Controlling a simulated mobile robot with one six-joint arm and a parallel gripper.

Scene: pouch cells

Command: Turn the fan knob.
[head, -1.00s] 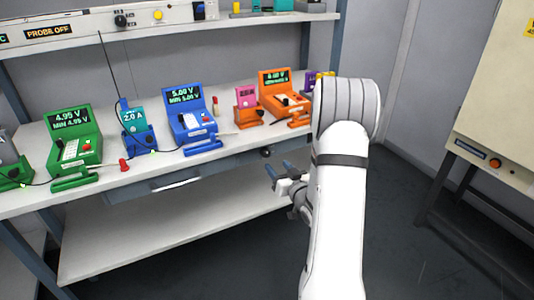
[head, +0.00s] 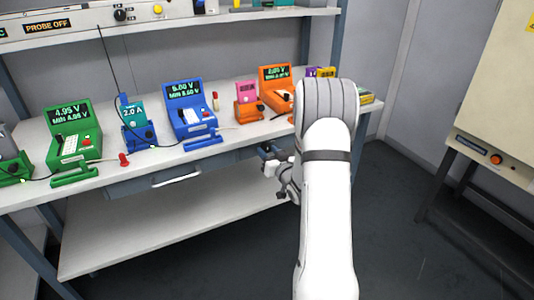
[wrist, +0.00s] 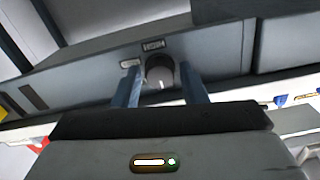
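The fan knob (wrist: 160,72) is a dark round knob with a pale pointer mark, on the grey panel under the bench top. Small labels sit above it and to its left, too small to read for sure. In the wrist view my gripper (wrist: 160,68) is open, with one blue finger on each side of the knob. Gaps show between the fingers and the knob, so neither seems to touch it. In the head view my gripper (head: 268,157) is at the bench's front panel, and the knob there is mostly hidden by it.
The bench top (head: 225,146) carries a green tester (head: 75,135), a blue tester (head: 190,115) and an orange tester (head: 277,90) above the panel. A drawer handle (head: 176,179) is left of my gripper. A cream cabinet (head: 495,100) stands at right. The floor in front is clear.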

